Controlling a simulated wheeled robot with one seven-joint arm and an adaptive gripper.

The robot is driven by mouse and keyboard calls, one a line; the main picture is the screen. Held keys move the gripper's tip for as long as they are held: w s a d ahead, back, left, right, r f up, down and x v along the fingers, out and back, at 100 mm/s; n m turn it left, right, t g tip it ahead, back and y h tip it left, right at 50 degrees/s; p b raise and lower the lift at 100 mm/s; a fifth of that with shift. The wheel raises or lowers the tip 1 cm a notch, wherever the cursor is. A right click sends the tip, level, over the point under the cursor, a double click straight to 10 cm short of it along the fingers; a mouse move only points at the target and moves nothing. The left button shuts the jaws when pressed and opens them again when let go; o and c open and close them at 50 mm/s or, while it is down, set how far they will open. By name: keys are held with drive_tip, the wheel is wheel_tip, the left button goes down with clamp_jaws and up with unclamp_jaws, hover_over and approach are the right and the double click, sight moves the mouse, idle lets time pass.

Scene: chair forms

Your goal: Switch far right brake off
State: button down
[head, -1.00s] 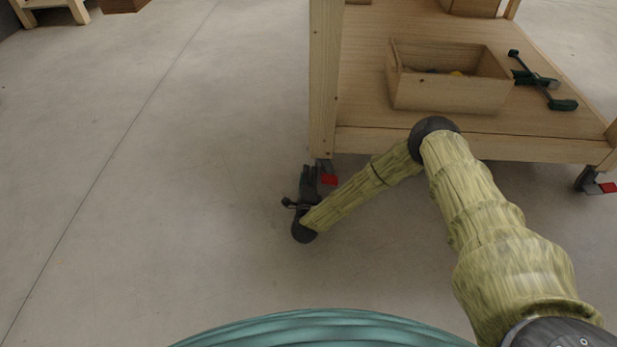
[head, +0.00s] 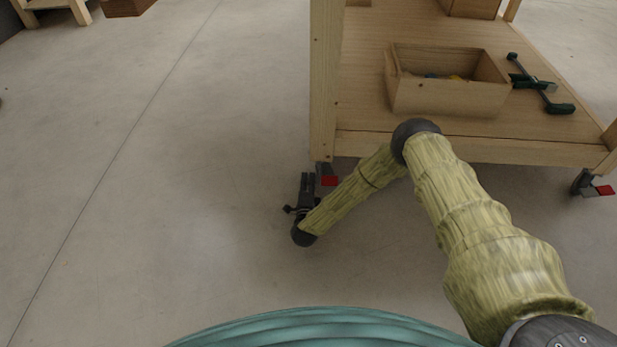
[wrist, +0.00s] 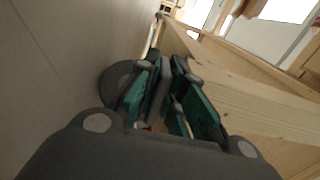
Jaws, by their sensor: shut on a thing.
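My gripper (head: 307,176) is low by the floor at the table's near left leg, its fingers pointing away from me. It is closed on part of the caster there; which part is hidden. This caster's red brake pedal (head: 328,181) shows just right of the fingers. In the wrist view, my gripper's teal-sided fingers (wrist: 168,92) are close together, with a dark round shape, perhaps the wheel, to their left. Another red brake pedal (head: 605,190) sticks out from the caster (head: 582,182) at the table's right corner, well away from my gripper.
The wooden table (head: 470,148) rises over the casters, and its left leg (head: 323,90) stands just beyond my gripper. Its lower shelf holds a wooden box (head: 445,98) and a green and dark clamp (head: 540,85). The concrete floor on the left is clear.

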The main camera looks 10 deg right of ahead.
drive_tip(key=shift+f+n+p, duration=0.25)
drive_tip(key=shift+n+p, duration=0.1)
drive_tip(key=shift+n, duration=0.3)
drive_tip(key=shift+f+n+p, duration=0.25)
drive_tip(key=shift+n+p, duration=0.1)
drive_tip(key=shift+n, duration=0.3)
drive_tip(key=shift+f, duration=0.1)
drive_tip(key=c, duration=1.5)
unclamp_jaws()
drive_tip(key=v, duration=1.2)
